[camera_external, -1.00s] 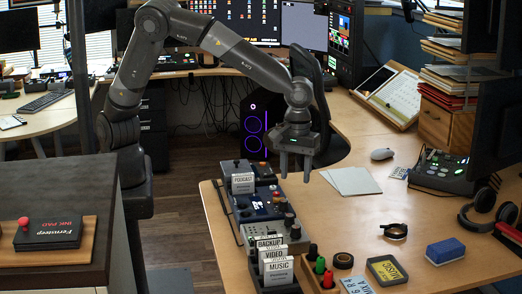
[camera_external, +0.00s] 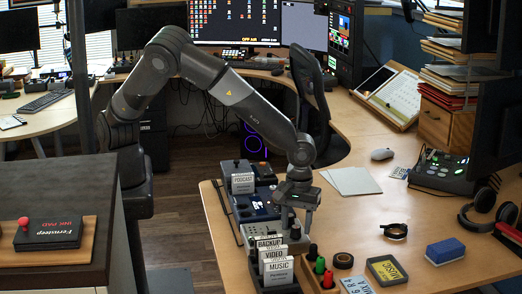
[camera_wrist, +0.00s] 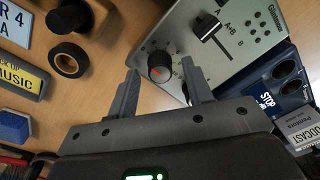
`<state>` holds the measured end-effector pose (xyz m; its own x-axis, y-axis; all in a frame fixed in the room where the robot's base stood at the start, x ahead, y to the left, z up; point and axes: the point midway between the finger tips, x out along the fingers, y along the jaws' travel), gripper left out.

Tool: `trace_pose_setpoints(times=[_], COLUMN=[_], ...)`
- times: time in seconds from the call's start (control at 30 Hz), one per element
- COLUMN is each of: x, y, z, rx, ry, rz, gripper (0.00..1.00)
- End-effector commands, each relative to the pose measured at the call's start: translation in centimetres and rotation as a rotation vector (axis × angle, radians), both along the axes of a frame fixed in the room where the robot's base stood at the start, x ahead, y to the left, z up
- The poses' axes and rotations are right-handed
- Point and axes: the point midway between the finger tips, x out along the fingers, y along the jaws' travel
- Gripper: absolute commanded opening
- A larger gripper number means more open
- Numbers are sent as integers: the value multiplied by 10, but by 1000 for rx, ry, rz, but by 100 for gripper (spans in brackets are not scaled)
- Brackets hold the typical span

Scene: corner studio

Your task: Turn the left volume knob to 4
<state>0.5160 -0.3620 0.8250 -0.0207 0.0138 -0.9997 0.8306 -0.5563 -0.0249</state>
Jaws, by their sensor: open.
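A black round knob (camera_wrist: 160,66) with a red pointer line sits near a corner of a silver mixer panel (camera_wrist: 232,62). In the external view the mixer (camera_external: 247,229) stands in the row of gear near the desk's left edge, and the knob (camera_external: 295,233) is at its right side. My gripper (camera_wrist: 160,68) is open, pointing down, one finger on each side of the knob. I see gaps between the fingers and the knob. The knob's scale numbers are too small to read, and I cannot tell whether another volume knob is hidden.
A blue STOP-marked device (camera_external: 256,204) is behind. The desk's middle right is partly clear.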

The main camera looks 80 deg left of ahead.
Motion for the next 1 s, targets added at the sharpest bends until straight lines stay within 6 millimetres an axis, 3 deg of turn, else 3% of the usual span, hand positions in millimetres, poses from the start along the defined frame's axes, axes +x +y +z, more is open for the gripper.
trace_pose_setpoints(times=[0.37,0.9,1.0], x=[0,0,0], y=[0,0,0], z=[-6,-6,-6], rx=[-1,-1,-1], ry=[-1,-1,-1], rz=[-1,-1,-2], gripper=[46,2,2])
